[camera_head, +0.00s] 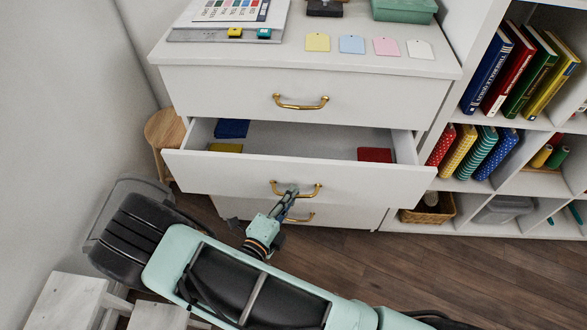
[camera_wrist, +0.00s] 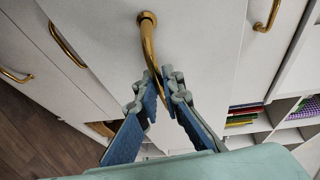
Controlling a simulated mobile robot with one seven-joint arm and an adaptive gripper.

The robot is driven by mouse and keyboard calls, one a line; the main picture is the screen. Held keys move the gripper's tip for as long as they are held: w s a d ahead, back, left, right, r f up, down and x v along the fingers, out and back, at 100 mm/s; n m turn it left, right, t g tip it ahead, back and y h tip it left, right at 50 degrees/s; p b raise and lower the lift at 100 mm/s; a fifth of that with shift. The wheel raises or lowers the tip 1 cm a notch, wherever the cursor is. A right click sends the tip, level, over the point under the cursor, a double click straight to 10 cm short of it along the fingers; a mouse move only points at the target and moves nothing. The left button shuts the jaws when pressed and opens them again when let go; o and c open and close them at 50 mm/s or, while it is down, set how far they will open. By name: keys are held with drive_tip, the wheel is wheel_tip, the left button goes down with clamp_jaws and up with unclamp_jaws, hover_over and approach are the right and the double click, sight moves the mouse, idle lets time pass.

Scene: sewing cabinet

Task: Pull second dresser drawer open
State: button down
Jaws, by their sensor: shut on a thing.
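A white dresser (camera_head: 211,84) with gold bar handles stands in front of me. Its second drawer (camera_head: 352,181) is pulled partway out, with blue, yellow and red pieces lying inside. My gripper (camera_head: 289,191) is at that drawer's front, shut on the gold handle (camera_head: 313,192). In the wrist view, my gripper's fingertips (camera_wrist: 163,78) close around the curved gold bar (camera_wrist: 148,50). The top drawer (camera_head: 215,93) is shut. The lower drawer is mostly hidden behind the open one and my arm.
Colored cards (camera_head: 351,45) and papers lie on the dresser top. A bookshelf (camera_head: 471,184) with books and a basket (camera_head: 428,210) adjoins on the right. A wooden stool (camera_head: 164,127) stands left of the dresser. Dark floor (camera_head: 452,262) is clear at the front right.

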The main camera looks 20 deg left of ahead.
drive_tip(key=s+d, duration=0.4)
drive_tip(key=s, duration=1.2)
drive_tip(key=shift+s+p, duration=0.25)
drive_tip(key=shift+p, duration=0.05)
drive_tip(key=c, duration=2)
unclamp_jaws()
drive_tip(key=shift+c, duration=0.2)
drive_tip(key=s+a+r, duration=0.1)
drive_tip(key=s+a, duration=0.1)
drive_tip(key=s, duration=0.9)
drive_tip(key=shift+s+r, duration=0.15)
drive_tip(key=shift+s, duration=0.25)
